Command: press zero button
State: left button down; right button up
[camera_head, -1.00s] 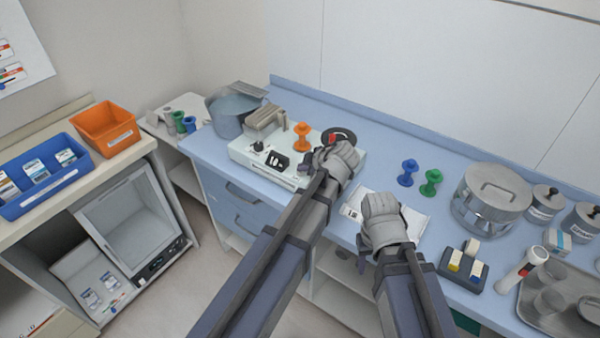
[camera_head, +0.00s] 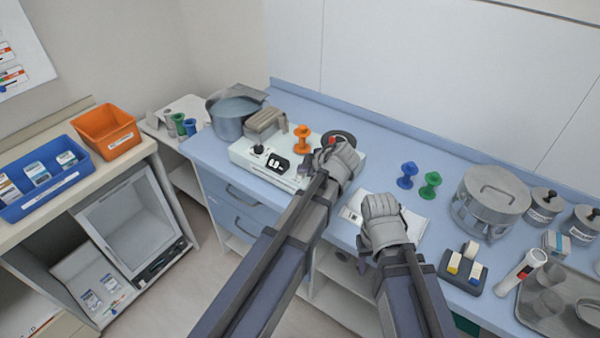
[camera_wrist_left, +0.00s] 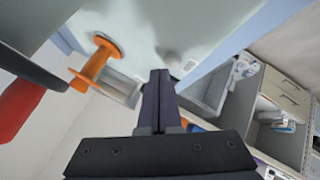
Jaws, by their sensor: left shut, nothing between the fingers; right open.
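A white bench device (camera_head: 240,152) with a black knob (camera_head: 259,149) and a black panel with white marks (camera_head: 277,165) stands on the blue counter. I cannot make out which part is the zero button. An orange spool-shaped piece (camera_head: 302,139) stands on the device; it also shows in the left wrist view (camera_wrist_left: 96,62). My left gripper (camera_head: 307,166) is over the right front part of the device, shut and empty. In the left wrist view its fingers (camera_wrist_left: 160,78) point at the pale top, near a small white rectangle (camera_wrist_left: 190,65); contact is unclear. My right gripper (camera_head: 365,245) is open near the counter's front edge.
A blue spool (camera_head: 407,175) and a green spool (camera_head: 430,185) stand to the right, beside a metal drum (camera_head: 492,195). A pot (camera_head: 232,118) is at the left. White paper (camera_head: 415,222) lies by my right gripper. A red-ended part (camera_wrist_left: 18,108) shows in the left wrist view.

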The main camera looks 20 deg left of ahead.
aim_at(303, 179)
pick_arm(q)
jog(key=shift+r, duration=0.3)
notch_tip(303, 179, up, 5)
jog(key=p, duration=0.5)
dwell(0.4)
jog(key=shift+s, duration=0.1)
dwell(0.4)
jog(key=s+d+f+m+g+h, duration=0.3)
jog(key=s+d+m, duration=0.3)
jog(key=s+m, duration=0.5)
jog(key=s+d+f+m+g+h, duration=0.2)
jog(key=s+d+m, duration=0.4)
jog(key=s+m, duration=0.6)
jog(key=shift+s+f+g+h, duration=0.25)
jog(key=shift+f+g+h, duration=0.2)
jog(key=shift+f, duration=0.3)
